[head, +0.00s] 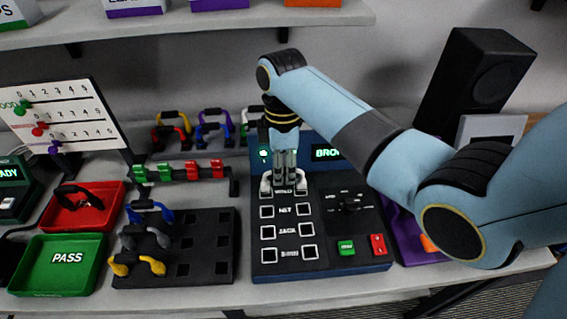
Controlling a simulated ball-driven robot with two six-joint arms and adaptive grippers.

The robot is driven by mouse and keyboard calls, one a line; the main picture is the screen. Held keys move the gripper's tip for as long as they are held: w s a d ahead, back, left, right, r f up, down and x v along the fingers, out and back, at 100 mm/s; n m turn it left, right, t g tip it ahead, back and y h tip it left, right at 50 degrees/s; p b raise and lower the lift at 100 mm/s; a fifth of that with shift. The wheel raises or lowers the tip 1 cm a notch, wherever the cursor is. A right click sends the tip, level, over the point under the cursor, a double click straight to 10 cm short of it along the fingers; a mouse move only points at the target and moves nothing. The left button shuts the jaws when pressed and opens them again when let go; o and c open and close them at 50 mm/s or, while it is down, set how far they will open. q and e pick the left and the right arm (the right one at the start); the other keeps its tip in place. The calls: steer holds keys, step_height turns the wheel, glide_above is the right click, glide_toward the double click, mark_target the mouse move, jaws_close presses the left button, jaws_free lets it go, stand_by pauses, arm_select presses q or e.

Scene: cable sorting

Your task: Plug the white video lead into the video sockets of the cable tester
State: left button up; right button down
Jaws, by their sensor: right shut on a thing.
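The cable tester (262,226) is a dark box with a blue front edge and rows of square sockets, standing in the middle of the bench. My right gripper (284,186) reaches down over its top row and is shut on the white video lead (266,184). The lead's two white ends show on either side of the fingers, at the top-row sockets. The gripper and lead cover those sockets, so I cannot tell whether the ends are seated. My left gripper is out of view.
A black rack (208,278) left of the tester holds blue, grey and yellow leads. Further left are a green PASS tray (25,272) and a red tray (112,190) with a black lead. Several coloured leads stand behind. A black speaker (480,75) stands at the back right.

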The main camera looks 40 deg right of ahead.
steer(key=shift+f, duration=0.25)
stand_by(0.5)
steer(key=c, duration=0.7)
jaws_free()
steer(key=shift+r, duration=0.1)
steer(key=shift+r, duration=3.9)
